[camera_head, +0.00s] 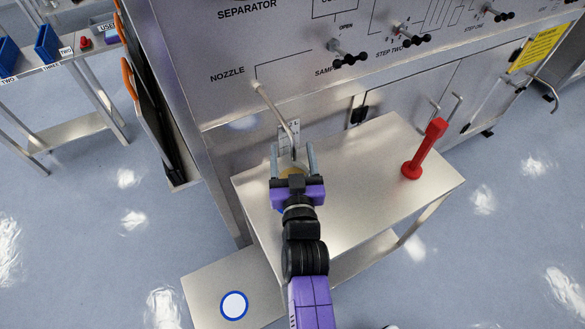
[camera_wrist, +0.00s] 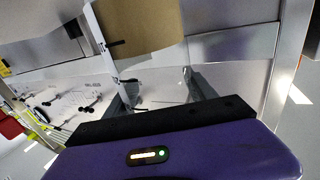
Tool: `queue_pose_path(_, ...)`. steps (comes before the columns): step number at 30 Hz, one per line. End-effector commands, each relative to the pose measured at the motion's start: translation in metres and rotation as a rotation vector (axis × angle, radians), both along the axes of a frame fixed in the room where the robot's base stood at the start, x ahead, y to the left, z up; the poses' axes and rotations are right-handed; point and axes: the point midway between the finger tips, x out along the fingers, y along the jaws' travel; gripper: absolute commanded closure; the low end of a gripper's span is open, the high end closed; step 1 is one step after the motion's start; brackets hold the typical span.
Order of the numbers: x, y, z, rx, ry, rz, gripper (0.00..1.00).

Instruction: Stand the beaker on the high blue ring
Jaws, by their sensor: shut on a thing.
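My gripper (camera_head: 293,160) is over the back left part of the steel table, below the bent nozzle tube (camera_head: 276,107). Its two fingers are shut on a clear beaker (camera_head: 289,135) with pale scale marks. Amber liquid in the beaker shows between the fingers, and as a tan block in the wrist view (camera_wrist: 145,25). The beaker's base is hidden, so I cannot tell whether it touches the table. A white disc with a blue ring (camera_head: 234,306) lies on the low platform at the lower left.
The steel table (camera_head: 370,170) carries a red upright post (camera_head: 425,150) at its right and has bare room in the middle. The low steel platform (camera_head: 205,278) is clear around its ring. The separator panel (camera_head: 300,60) with valve handles stands close behind.

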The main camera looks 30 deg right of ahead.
Motion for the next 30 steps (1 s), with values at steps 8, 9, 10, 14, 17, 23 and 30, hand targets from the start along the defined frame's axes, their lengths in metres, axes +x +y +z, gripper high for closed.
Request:
queue_pose_path(8,0.000,0.000,-0.033,-0.001,0.002,0.001,0.97)
queue_pose_path(9,0.000,0.000,-0.038,-0.001,0.002,0.001,0.97)
queue_pose_path(10,0.000,0.000,-0.041,-0.001,0.002,0.001,0.97)
queue_pose_path(14,0.000,0.000,-0.045,0.000,-0.001,0.000,0.97)
queue_pose_path(17,0.000,0.000,-0.045,0.000,-0.001,0.000,0.97)
queue_pose_path(23,0.000,0.000,-0.049,0.000,-0.001,0.000,0.97)
queue_pose_path(30,0.000,0.000,-0.047,0.000,-0.001,0.000,0.14)
